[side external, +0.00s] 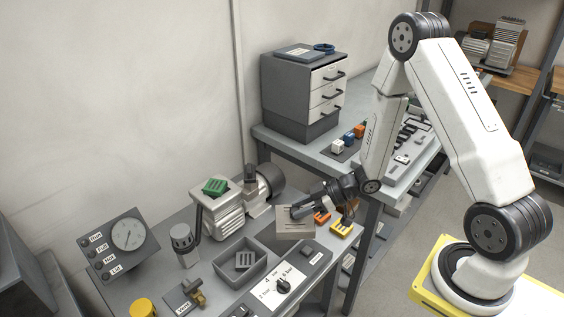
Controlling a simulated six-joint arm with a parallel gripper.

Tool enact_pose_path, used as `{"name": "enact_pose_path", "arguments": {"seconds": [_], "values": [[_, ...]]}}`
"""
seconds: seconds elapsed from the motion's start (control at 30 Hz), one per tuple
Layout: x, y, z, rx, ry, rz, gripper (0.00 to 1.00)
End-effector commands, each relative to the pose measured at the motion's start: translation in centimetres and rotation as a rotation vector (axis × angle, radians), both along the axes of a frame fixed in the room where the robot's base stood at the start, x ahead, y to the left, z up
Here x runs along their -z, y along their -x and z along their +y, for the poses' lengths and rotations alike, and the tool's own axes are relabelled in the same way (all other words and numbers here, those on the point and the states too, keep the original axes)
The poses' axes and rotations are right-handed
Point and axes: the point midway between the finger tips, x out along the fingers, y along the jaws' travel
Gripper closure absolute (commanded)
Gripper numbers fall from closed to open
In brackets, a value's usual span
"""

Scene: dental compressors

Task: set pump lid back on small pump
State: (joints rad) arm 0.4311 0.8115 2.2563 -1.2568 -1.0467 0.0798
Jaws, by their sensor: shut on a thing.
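My gripper (298,211) reaches in from the right, low over the bench, with its dark fingers at a pale beige, slotted, block-like piece (294,228). It is shut on this piece, which looks like the pump lid; the fingers hide part of it. I cannot tell if it touches the bench. A ribbed light-grey pump (221,219) with a dark round motor (267,183) stands to the left. A green slotted piece (215,187) lies on top of that pump. I cannot tell for certain which unit is the small pump.
A grey bin (264,252) holding a grey slotted piece (244,261) stands in front of the pump. Orange (321,217) and yellow (341,229) pieces lie right of my gripper.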

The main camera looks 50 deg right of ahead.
Motion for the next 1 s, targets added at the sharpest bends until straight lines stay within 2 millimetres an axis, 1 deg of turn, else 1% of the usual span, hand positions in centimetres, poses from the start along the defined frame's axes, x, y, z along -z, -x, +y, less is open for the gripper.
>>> {"name": "enact_pose_path", "arguments": {"seconds": [0.1, 0.33, 1.0], "values": [[-0.6, 1.2, 0.0, 0.002, -0.001, -0.001, 1.0], [-1.1, 2.5, 0.1, 0.001, -0.001, 0.0, 1.0], [-1.2, 2.6, 0.1, 0.001, 0.0, -0.001, 1.0]]}}
